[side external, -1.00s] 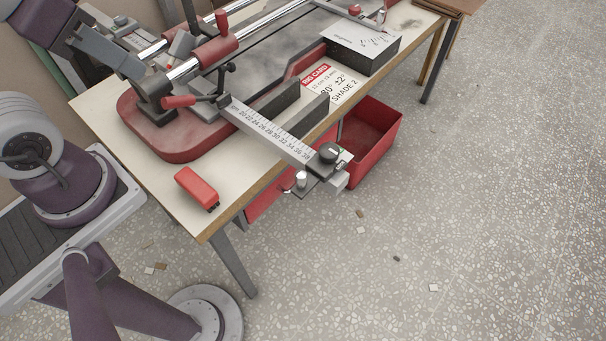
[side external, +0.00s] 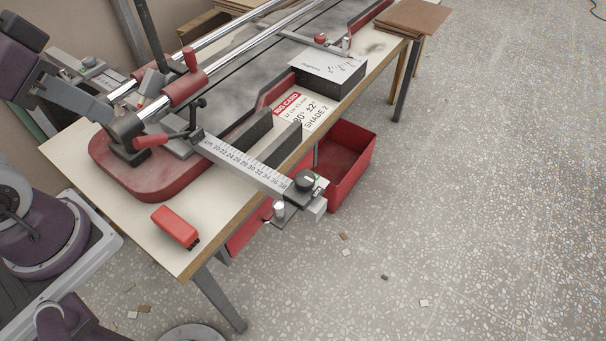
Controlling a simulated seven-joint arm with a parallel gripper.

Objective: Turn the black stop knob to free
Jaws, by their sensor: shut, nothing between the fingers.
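The black stop knob (side external: 305,179) is a round black cap on the stop at the outer end of the white ruler arm (side external: 243,163). A pale line shows on its top, and a small marked plate (side external: 321,187) lies beside it. The print on that plate is too small to read. My gripper (side external: 109,109) is at the left, beside the rear left end of the cutting machine, far from the knob and not touching it. It is shut and empty; its fingertips are hard to make out.
The red and grey cutting machine (side external: 150,182) stands on the bench (side external: 150,262). A red block (side external: 175,227) lies near the front corner. A red bin (side external: 352,165) is below.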

